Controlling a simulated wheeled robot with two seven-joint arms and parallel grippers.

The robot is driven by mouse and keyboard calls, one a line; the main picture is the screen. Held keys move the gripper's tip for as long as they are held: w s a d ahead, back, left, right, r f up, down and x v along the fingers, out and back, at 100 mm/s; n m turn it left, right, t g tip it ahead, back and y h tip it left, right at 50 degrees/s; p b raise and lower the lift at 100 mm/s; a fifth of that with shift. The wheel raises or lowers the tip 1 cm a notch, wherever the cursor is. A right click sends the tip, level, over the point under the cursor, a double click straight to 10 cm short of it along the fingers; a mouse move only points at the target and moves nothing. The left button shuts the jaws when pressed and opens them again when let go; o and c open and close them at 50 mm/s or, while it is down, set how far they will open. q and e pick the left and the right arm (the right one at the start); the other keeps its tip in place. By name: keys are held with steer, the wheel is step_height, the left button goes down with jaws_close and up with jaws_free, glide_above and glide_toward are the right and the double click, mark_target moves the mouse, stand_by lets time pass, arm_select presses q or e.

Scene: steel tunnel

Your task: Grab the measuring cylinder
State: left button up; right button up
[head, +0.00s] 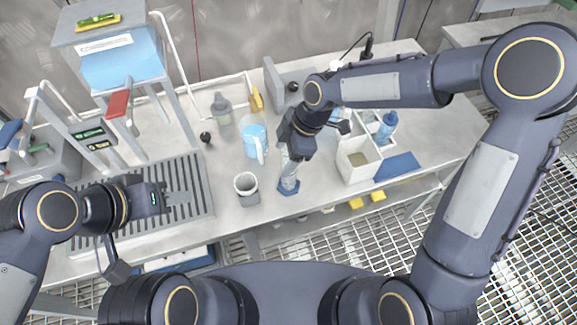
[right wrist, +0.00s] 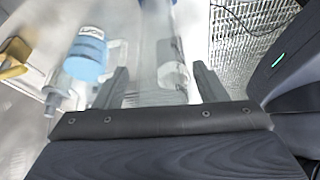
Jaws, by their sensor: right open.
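The measuring cylinder (head: 289,178) is clear, with a blue foot, and stands upright near the front edge of the bench. My right gripper (head: 290,153) is at its upper part in the head view and hides its top. In the right wrist view the right gripper (right wrist: 160,86) is open, with its two fingers apart. A see-through shape shows between and beyond them, but I cannot tell whether either finger touches the cylinder. My left gripper (head: 180,198) is over the slatted grey mat on the left, away from the cylinder; its jaw state is unclear.
A grey-white cup (head: 246,188) stands just left of the cylinder. A blue jug (head: 254,136) is behind it, also in the right wrist view (right wrist: 87,52). A grey bottle (head: 221,108) stands further back. A white divided box (head: 357,160) and blue bottle (head: 386,127) are right.

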steer(key=c, duration=1.4)
steer(key=shift+r, duration=0.15)
